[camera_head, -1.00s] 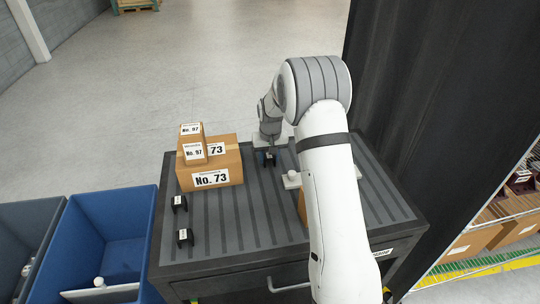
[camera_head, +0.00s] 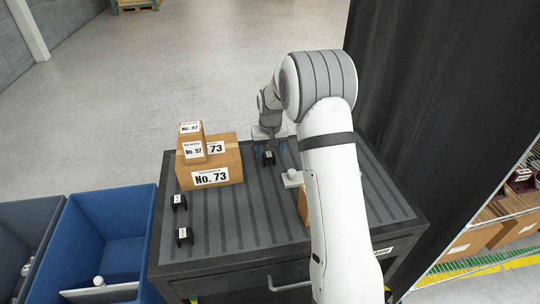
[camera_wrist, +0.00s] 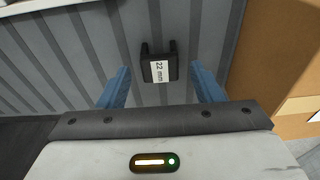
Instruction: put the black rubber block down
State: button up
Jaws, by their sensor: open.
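A black rubber block (camera_wrist: 159,69) with a white "22 mm" label rests on the grey ribbed table top (camera_wrist: 85,60) in the wrist view. It lies between and a little beyond the two blue fingers of my gripper (camera_wrist: 160,88), which are apart and not touching it. In the head view the same block (camera_head: 268,158) sits at the back of the table, just below my gripper (camera_head: 268,146). Two similar black blocks, one upper (camera_head: 179,202) and one lower (camera_head: 184,236), stand near the table's left edge.
Cardboard boxes marked No. 73 (camera_head: 228,176) and No. 97 (camera_head: 193,151) stand left of my gripper. A white piece with a round knob (camera_head: 292,178) and a partly hidden box (camera_head: 303,205) lie right. The middle front is clear.

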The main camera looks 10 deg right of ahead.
notch_tip(320, 180, up, 9)
jog(key=s, duration=0.1)
jog(key=s+r, duration=0.4)
jog(key=s, duration=0.4)
jog(key=s+r, duration=0.4)
jog(key=s, duration=0.4)
jog(key=s+f+t, duration=0.1)
jog(key=s, duration=1.9)
jog(key=shift+s+d+f+b, duration=0.25)
jog(key=shift+f+b, duration=0.05)
jog(key=shift+b, duration=0.15)
jog(key=shift+o, duration=0.4)
